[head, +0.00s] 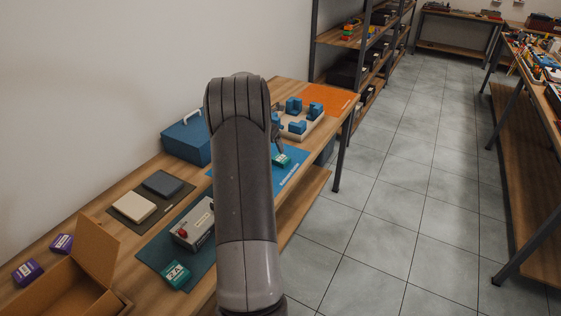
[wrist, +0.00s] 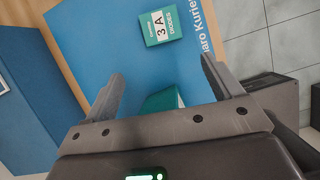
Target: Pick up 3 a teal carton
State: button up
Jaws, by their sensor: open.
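The teal carton marked "3 A" (wrist: 161,27) lies on a blue mat (wrist: 225,25) in the wrist view, ahead of my fingertips. My gripper (wrist: 162,70) is open, with nothing held. A second teal box (wrist: 162,100) shows between the fingers, closer to the palm; its lower part is hidden by my gripper and I cannot read a label. In the head view, one teal carton (head: 281,160) shows on the blue mat beside my arm; its label is too small to read. My arm hides part of the mat there.
A teal carton marked "2A" (head: 176,275) lies near the table's front edge. A blue case (head: 187,142) stands by the wall. A tray with blue blocks (head: 298,122) and an orange mat (head: 328,98) are farther along. An open cardboard box (head: 75,285) is at lower left.

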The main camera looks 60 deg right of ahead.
aim_at(279, 159)
jog(key=x, duration=0.6)
jog(key=shift+s+d, duration=0.25)
jog(key=shift+x, duration=2.6)
jog(key=shift+s+d, duration=0.1)
jog(key=shift+c, duration=0.6)
jog(key=c, duration=1)
jog(key=shift+o, duration=0.2)
jog(key=shift+r, duration=0.15)
